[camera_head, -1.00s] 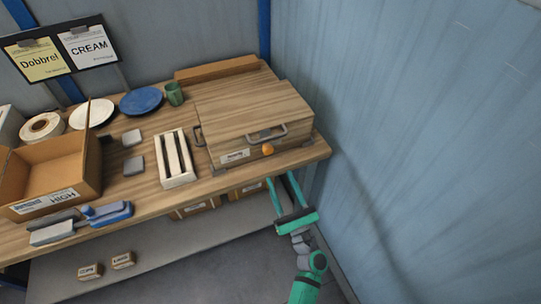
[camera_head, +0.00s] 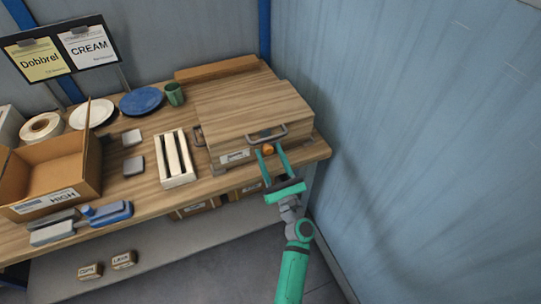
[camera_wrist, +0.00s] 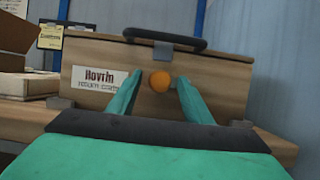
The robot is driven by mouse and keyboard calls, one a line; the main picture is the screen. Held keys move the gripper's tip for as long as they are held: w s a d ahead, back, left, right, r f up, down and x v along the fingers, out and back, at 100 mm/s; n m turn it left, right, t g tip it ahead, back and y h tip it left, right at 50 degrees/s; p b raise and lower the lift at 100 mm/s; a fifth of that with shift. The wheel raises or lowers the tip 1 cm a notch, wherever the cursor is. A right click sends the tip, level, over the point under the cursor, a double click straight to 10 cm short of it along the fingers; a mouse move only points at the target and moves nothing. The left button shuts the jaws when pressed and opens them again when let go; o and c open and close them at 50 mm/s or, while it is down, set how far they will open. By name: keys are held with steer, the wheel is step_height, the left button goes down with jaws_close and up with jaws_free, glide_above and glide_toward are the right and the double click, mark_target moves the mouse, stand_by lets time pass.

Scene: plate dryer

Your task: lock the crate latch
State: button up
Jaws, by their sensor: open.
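The wooden crate (camera_head: 245,108) stands closed at the right end of the bench, with a dark handle on its front. It also shows in the wrist view (camera_wrist: 220,92), with a printed label on its front. An orange round knob (camera_head: 268,149), which looks like the latch, sits on the crate's front below the handle; it shows in the wrist view (camera_wrist: 160,82) too. My gripper (camera_head: 271,150) is open in front of the crate. In the wrist view its green fingers (camera_wrist: 158,85) lie left and right of the orange knob. Whether they touch it I cannot tell.
A white slotted rack (camera_head: 176,158) stands left of the crate. The blue wall (camera_head: 420,150) is close on the right.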

steer(key=c, duration=1.1)
steer(key=shift+o, duration=0.2)
steer(key=shift+n+y, duration=0.4)
steer(key=shift+n, duration=0.1)
steer(key=n+g+y, duration=0.1)
steer(key=n, duration=0.1)
steer(key=n+y, duration=0.1)
steer(key=n, duration=0.2)
steer(key=shift+w+d+r+g, duration=0.1)
steer(key=shift+d+g, duration=0.05)
steer(key=shift+g, duration=0.25)
steer(key=n+g+y, duration=0.1)
steer(key=n, duration=0.2)
steer(key=n+g+y, duration=0.1)
steer(key=n, duration=0.2)
steer(key=shift+d+n+g, duration=0.1)
steer(key=shift+n+g, duration=0.2)
steer(key=n+g, duration=0.1)
steer(key=n, duration=0.1)
steer(key=n+g, duration=0.1)
steer(key=n, duration=0.2)
steer(key=shift+r, duration=0.15)
steer(key=shift+r+n+g, duration=0.1)
steer(key=shift+n+g, duration=0.7)
steer(key=shift+n, duration=1.7)
steer(key=shift+h, duration=0.3)
